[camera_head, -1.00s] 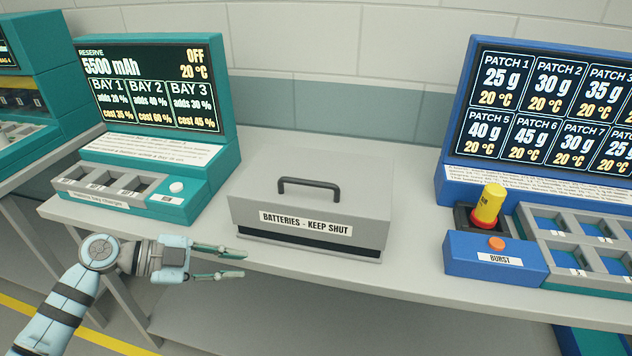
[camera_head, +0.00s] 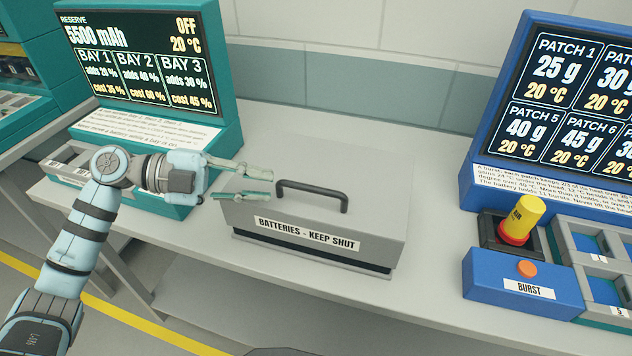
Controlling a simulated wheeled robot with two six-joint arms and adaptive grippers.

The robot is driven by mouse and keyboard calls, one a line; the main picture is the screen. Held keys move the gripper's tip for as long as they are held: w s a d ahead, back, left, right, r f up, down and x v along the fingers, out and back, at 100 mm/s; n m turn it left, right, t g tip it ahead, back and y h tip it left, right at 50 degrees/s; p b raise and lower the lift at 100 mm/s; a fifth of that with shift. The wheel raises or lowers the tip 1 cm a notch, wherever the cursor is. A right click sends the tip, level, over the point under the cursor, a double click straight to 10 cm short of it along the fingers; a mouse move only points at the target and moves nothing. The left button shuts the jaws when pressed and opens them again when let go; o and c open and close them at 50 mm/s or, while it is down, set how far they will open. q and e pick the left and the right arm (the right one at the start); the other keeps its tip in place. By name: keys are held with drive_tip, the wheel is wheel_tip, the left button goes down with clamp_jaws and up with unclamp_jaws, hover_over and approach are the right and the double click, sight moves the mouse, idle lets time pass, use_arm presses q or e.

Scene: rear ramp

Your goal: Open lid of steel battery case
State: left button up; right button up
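The steel battery case (camera_head: 385,225) is a grey box on the bench, labelled "BATTERIES - KEEP SHUT". Its lid is down, and a dark gap runs along the front below the label. A dark bar handle (camera_head: 312,188) stands on top of the lid. My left gripper (camera_head: 258,185) is open and empty, just left of the handle, over or beside the lid's left end. Its fingers point right toward the handle; I cannot tell whether they touch the lid. My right gripper is not in view.
A teal charger station (camera_head: 225,110) with a screen stands left, partly behind my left arm. A blue station (camera_head: 510,285) with a yellow knob, an orange button and trays stands right. The grey bench (camera_head: 435,235) is clear between case and blue station.

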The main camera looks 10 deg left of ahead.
sight(307, 189)
use_arm(q)
drive_tip(key=x, duration=0.3)
drive_tip(key=p+x, duration=0.1)
drive_tip(key=x, duration=0.2)
drive_tip(key=p+x, duration=0.1)
drive_tip(key=x, duration=0.3)
drive_tip(key=shift+w, duration=0.3)
drive_tip(key=shift+d, duration=0.25)
drive_tip(key=shift+f, duration=0.1)
clamp_jaws()
